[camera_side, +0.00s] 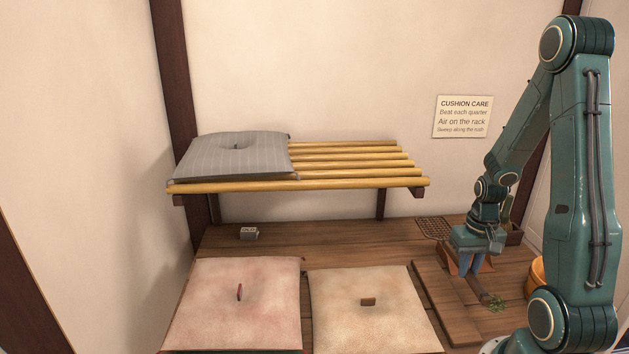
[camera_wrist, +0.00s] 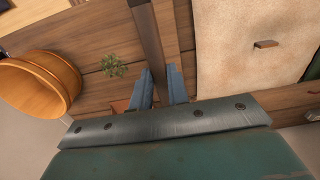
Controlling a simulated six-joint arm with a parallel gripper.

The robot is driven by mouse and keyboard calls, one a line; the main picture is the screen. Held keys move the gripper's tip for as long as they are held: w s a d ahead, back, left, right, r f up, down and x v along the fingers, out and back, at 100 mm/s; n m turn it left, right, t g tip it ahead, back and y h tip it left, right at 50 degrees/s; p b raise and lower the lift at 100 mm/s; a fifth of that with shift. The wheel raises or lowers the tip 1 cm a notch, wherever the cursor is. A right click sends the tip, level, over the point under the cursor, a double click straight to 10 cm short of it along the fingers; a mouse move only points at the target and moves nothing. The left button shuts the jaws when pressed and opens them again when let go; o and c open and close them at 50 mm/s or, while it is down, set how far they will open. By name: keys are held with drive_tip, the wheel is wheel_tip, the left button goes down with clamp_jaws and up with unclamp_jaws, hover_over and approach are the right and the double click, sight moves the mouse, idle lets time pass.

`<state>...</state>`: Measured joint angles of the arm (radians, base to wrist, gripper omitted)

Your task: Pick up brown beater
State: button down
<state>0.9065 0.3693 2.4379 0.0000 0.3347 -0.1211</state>
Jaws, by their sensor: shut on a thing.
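The brown beater shows in part. Its straight dark brown handle (camera_wrist: 150,40) runs up between my fingers in the wrist view. I cannot tell whether the beater is lifted.
A pink cushion (camera_side: 210,310) and a beige cushion (camera_side: 365,325) lie left of the board (camera_side: 440,300). A grey cushion (camera_side: 225,160) rests on the bamboo rack (camera_side: 350,170). A green sprig (camera_side: 497,303) and an orange tub (camera_wrist: 30,85) are close to my gripper.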

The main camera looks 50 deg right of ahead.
sight(453, 253)
drive_tip(key=shift+r, duration=3.55)
drive_tip(key=n, duration=0.2)
drive_tip(key=w+d+n, duration=0.1)
drive_tip(key=n, duration=0.1)
drive_tip(key=shift+f, duration=0.15)
drive_tip(key=n, duration=0.3)
drive_tip(key=shift+w+d+g, duration=0.3)
drive_tip(key=shift+w+g, duration=0.1)
drive_tip(key=n, duration=0.2)
drive_tip(key=w+d+n, duration=0.1)
drive_tip(key=n, duration=0.3)
drive_tip(key=shift+w+d+f+n+g+h, duration=0.15)
drive_tip(key=shift+w+n+g+h, duration=0.15)
drive_tip(key=shift+w+n, duration=0.1)
drive_tip(key=n, duration=0.2)
drive_tip(key=w+n+h, duration=0.1)
drive_tip(key=n, duration=0.1)
drive_tip(key=d+n, duration=0.1)
drive_tip(key=n, duration=0.1)
drive_tip(key=shift+w+d+f+n+h, duration=0.1)
drive_tip(key=shift+w+n+h, duration=0.2)
drive_tip(key=shift+w, duration=0.05)
drive_tip(key=n, duration=0.2)
drive_tip(key=w+n+t, duration=0.1)
drive_tip(key=n, duration=0.1)
drive_tip(key=w+d+n+h, duration=0.1)
drive_tip(key=n, duration=0.1)
drive_tip(key=shift+n, duration=0.4)
drive_tip(key=shift+f+t, duration=0.1)
drive_tip(key=shift+t, duration=0.2)
